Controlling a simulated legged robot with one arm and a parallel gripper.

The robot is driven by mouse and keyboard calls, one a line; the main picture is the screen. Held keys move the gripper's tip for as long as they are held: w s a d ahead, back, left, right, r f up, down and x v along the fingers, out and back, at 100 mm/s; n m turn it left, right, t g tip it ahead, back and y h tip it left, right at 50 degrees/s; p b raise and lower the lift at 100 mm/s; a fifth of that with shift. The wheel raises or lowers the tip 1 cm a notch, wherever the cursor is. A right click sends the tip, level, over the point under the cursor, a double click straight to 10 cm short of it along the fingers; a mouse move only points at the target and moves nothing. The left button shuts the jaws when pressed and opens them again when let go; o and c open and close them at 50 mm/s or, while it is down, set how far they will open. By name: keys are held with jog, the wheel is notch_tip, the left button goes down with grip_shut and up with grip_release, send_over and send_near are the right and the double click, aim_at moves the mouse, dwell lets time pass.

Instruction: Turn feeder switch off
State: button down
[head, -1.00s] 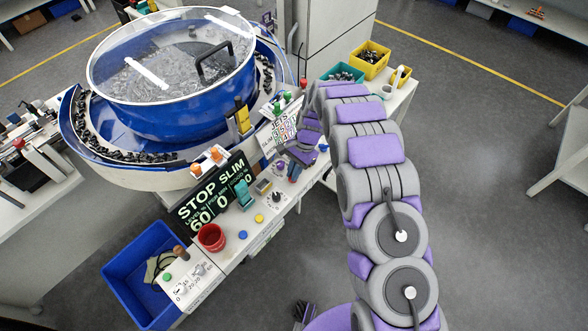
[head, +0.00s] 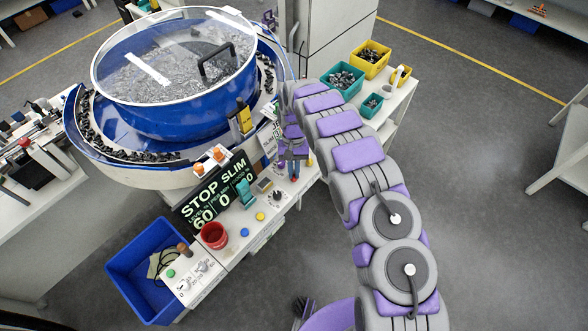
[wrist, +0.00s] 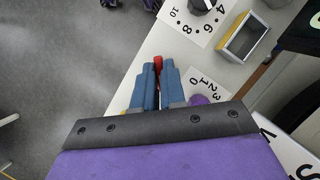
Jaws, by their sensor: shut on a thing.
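My gripper (wrist: 157,92) has blue fingers closed around a small red-tipped piece (wrist: 158,62), low over the white control bench. The fingers hide most of this piece, so I cannot tell for sure whether it is the feeder switch's handle. In the head view my gripper (head: 294,174) points down at the bench beside the feeder bowl (head: 175,85). A purple knob (wrist: 199,101) with a 0 to 3 scale is just right of the fingers in the wrist view. A black dial (wrist: 203,5) with numbers sits further up.
A display reading STOP and SLIM (head: 213,186) stands left of my gripper. Teal and yellow bins (head: 370,59) stand behind my arm.

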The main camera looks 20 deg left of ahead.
jog(key=shift+w+n, duration=0.1)
jog(key=shift+n, duration=0.2)
dwell(0.4)
jog(key=c, duration=1.2)
grip_release()
jog(key=shift+a, duration=0.15)
